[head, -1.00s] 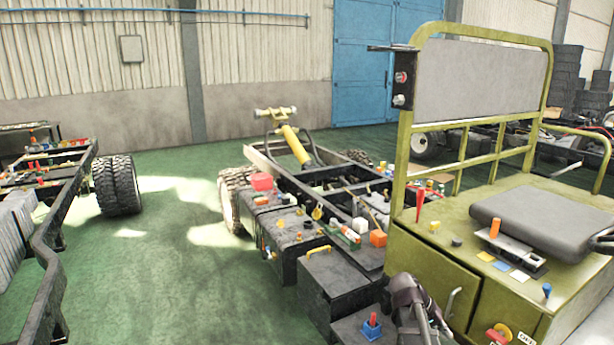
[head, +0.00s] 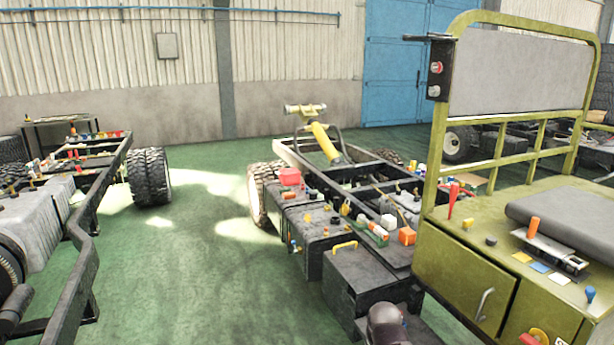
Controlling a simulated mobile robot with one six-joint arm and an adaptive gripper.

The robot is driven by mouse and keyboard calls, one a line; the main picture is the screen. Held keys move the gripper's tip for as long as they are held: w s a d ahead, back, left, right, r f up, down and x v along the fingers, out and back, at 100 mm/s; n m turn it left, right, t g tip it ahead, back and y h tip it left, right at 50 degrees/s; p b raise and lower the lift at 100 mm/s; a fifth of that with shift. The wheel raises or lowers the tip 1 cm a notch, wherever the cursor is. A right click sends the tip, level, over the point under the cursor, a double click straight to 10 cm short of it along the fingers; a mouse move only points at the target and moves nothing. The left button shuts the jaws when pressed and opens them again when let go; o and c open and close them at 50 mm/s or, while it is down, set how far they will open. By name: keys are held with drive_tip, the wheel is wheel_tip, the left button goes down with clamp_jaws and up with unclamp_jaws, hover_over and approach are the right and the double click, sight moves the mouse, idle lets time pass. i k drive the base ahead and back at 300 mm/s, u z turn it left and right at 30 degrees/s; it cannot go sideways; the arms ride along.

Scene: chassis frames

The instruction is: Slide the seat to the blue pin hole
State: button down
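The dark grey seat (head: 566,215) sits on top of the olive-green cab box at the right, its right part cut off by the frame. A metal slide rail (head: 552,249) with an upright orange handle (head: 533,227) lies at its front edge. In front of the rail are a yellow, a blue (head: 540,267) and a white flat square marker. A blue pin (head: 590,294) stands on the box top near the right edge. I cannot make out any pin holes. My gripper is not in view; a dark rounded part of my arm shows at the bottom centre.
The olive frame with a grey panel (head: 525,75) rises behind the seat. A black chassis (head: 330,262) with blocks and knobs stands in the middle. Another chassis (head: 85,230) is at the left. Green floor (head: 190,270) is clear between them.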

sight(582, 221)
drive_tip(key=z, duration=1.2)
drive_tip(key=i, duration=0.35)
drive_tip(key=u, duration=0.1)
